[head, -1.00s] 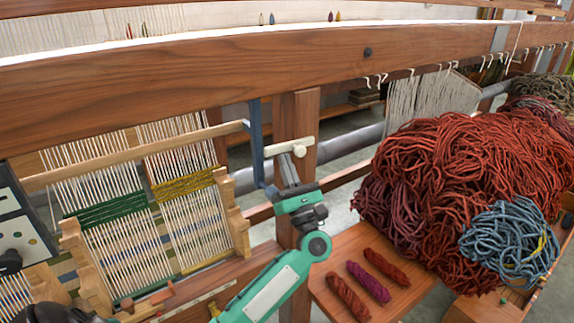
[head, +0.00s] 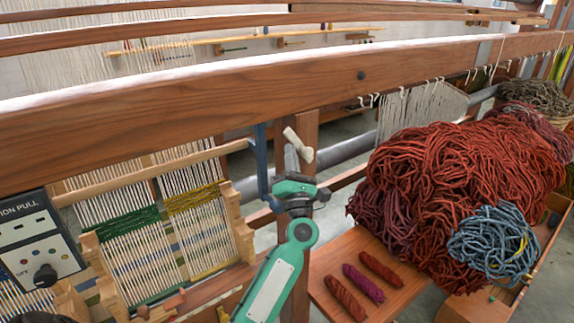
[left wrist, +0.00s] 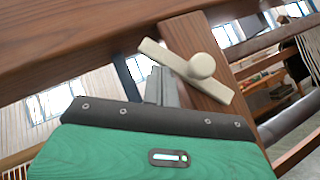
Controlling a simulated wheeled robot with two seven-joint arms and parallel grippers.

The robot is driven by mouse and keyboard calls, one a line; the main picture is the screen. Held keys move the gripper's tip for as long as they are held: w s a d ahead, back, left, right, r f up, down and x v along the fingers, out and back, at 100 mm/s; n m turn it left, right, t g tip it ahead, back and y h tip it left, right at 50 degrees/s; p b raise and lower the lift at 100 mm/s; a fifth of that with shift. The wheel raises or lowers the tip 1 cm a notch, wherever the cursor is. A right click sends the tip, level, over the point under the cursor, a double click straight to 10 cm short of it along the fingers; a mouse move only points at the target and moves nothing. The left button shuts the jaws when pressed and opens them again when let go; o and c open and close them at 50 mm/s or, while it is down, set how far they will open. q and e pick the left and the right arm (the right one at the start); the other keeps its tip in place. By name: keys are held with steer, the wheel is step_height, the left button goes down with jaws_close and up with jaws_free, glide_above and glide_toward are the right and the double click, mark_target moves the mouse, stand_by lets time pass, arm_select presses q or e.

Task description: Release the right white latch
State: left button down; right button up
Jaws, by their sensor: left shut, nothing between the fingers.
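The white latch (head: 298,145) is a pale bar with a round knob, mounted on the wooden post under the long beam. It sits tilted, its upper end to the left and its lower end to the right. In the left wrist view the latch (left wrist: 187,70) slants the same way across the post. My left gripper (head: 291,157) is shut and empty, its fingertips just left of and below the bar. The fingertips (left wrist: 160,84) also show under the bar's left half in the left wrist view; I cannot tell whether they touch it. My right gripper is not in view.
The long wooden beam (head: 220,85) runs close above my left gripper. A blue-grey metal bracket (head: 262,165) hangs just left of it. A small loom (head: 150,225) stands left. Red wool (head: 470,180) and a board (head: 325,262) with small skeins lie right.

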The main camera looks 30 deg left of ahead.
mark_target(296, 136)
arm_select(q)
steer(key=shift+w+r, duration=0.3)
steer(key=shift+r, duration=0.2)
steer(key=shift+w+d+r, duration=0.3)
steer(key=shift+w+r, duration=0.25)
steer(key=shift+r, duration=0.15)
